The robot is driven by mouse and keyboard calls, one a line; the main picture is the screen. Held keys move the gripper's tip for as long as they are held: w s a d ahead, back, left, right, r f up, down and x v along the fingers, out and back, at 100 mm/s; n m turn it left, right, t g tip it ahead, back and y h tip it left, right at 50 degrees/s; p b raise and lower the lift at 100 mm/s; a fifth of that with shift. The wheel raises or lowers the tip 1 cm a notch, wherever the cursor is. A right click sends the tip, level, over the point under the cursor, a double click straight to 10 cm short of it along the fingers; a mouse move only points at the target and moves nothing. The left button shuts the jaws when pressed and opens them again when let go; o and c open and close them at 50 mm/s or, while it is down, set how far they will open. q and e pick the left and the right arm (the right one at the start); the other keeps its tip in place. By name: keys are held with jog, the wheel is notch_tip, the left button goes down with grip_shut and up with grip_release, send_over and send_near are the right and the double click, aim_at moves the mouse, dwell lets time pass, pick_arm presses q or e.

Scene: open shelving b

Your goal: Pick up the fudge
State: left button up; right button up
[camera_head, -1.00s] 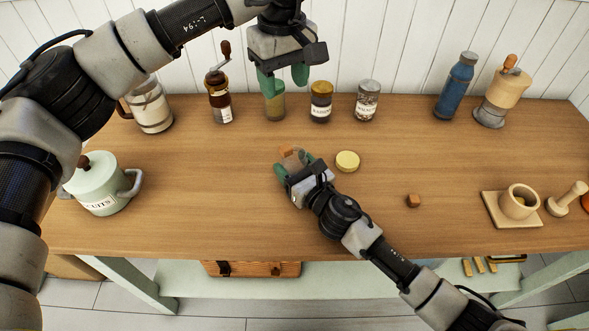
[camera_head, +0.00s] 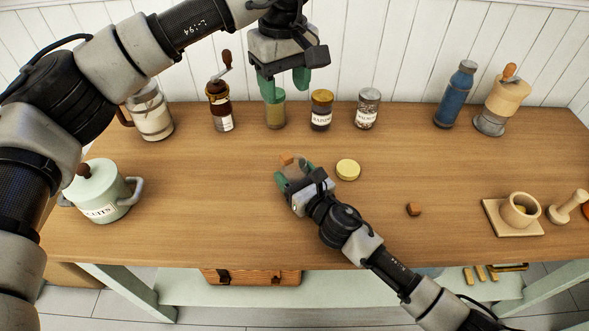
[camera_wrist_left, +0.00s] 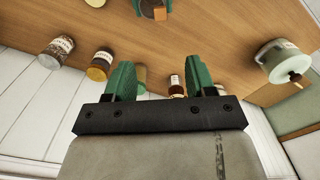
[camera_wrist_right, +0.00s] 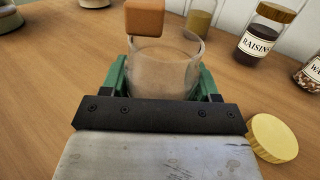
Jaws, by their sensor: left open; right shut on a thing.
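A small brown fudge cube (camera_head: 414,209) lies on the table right of my right arm. My right gripper (camera_head: 293,171) is low over the middle of the table, shut on a clear glass jar (camera_wrist_right: 165,72) without a lid. A second brown fudge cube (camera_wrist_right: 145,18) shows at the jar's rim; I cannot tell whether it touches the jar or sits behind it. It also shows in the head view (camera_head: 287,159). A round yellow lid (camera_head: 347,169) lies flat on the table close by. My left gripper (camera_head: 284,84) is open and empty, high above the back edge.
Along the back stand a striped jug (camera_head: 151,115), a grinder (camera_head: 221,105), an olive jar (camera_head: 275,112), a raisins jar (camera_head: 321,112), a walnuts jar (camera_head: 367,110) and a blue bottle (camera_head: 456,95). A biscuits pot (camera_head: 100,190) is left, a mortar (camera_head: 519,210) right.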

pick_arm(q)
jog(key=shift+t+y, duration=0.5)
jog(key=shift+t, duration=0.3)
jog(key=shift+f, duration=8.35)
grip_shut()
notch_tip(320, 180, up, 10)
send_over(286, 155)
jog(key=shift+s+f, duration=0.1)
jog(key=shift+f, duration=2.4)
